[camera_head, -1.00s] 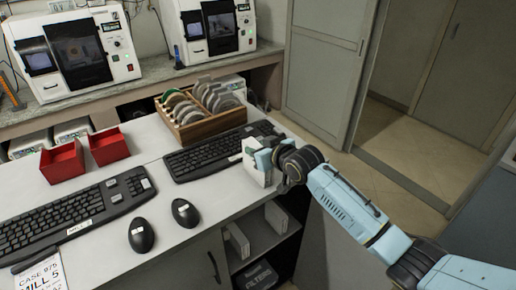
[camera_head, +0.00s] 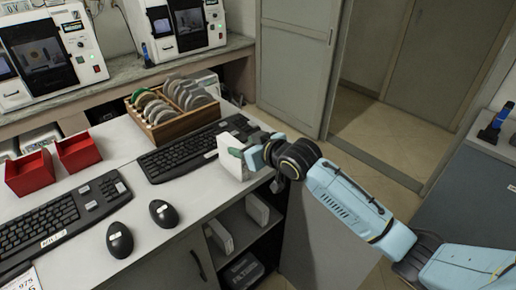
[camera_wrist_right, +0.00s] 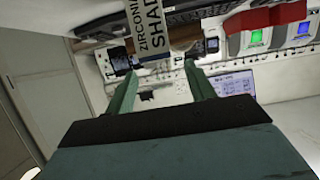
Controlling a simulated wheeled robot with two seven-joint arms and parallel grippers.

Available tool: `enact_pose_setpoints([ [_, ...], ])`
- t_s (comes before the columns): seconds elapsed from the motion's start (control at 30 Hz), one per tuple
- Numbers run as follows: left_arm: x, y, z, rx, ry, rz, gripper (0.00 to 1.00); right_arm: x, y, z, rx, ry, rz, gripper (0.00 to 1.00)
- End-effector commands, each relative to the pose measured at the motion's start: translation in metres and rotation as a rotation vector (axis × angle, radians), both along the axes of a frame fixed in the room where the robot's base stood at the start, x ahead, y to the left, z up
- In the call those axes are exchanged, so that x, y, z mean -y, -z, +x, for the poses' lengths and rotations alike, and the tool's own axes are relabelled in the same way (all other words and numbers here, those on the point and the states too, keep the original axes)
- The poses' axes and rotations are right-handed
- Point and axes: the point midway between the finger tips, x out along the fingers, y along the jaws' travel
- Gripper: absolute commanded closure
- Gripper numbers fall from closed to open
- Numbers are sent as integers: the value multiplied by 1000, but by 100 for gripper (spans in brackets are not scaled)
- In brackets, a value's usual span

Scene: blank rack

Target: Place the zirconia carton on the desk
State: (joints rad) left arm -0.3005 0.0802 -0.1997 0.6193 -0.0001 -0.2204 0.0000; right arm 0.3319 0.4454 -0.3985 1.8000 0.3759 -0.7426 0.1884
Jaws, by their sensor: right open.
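The zirconia carton (camera_head: 234,143) is a white box standing upright on the right end of the desk (camera_head: 197,197), beside the black keyboard. Its lettered face (camera_wrist_right: 152,30), reading "ZIRCONIA" and "SHAD...", shows at the top of the right wrist view. My right gripper (camera_head: 248,156) is at the carton's near right side, low over the desk edge. In the right wrist view its two green fingers (camera_wrist_right: 165,78) are apart with nothing between them, and the carton lies just beyond the tips. My left gripper is not in view.
A wooden rack of discs (camera_head: 172,124) stands behind the keyboard (camera_head: 190,148). Two red bins (camera_head: 30,172), a second keyboard and two mice (camera_head: 120,240) occupy the left. White boxes (camera_head: 218,234) sit on the open shelf below. Bare desk lies in front of the carton.

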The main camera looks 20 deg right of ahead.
Motion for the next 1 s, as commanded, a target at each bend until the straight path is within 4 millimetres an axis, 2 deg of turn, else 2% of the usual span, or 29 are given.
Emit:
enact_pose_setpoints([
  [0.1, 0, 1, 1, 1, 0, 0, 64, 7, -7, -19, 0, 0, -1, 46],
  [0.3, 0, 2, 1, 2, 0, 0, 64, 15, -17, -41, -1, 0, 1, 46],
  [0.5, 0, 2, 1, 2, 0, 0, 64, 18, -22, -50, -1, 0, 1, 46],
  [0.77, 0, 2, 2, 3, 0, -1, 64, 20, -18, -49, -7, 5, 1, 46],
  [0.87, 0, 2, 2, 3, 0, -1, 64, 28, 10, -46, -44, 33, -3, 46],
  [0.97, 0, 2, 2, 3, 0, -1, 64, 44, 71, -46, -125, 90, -16, 46],
  [1.0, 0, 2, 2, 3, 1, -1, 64, 53, 105, -50, -168, 115, -27, 46],
])
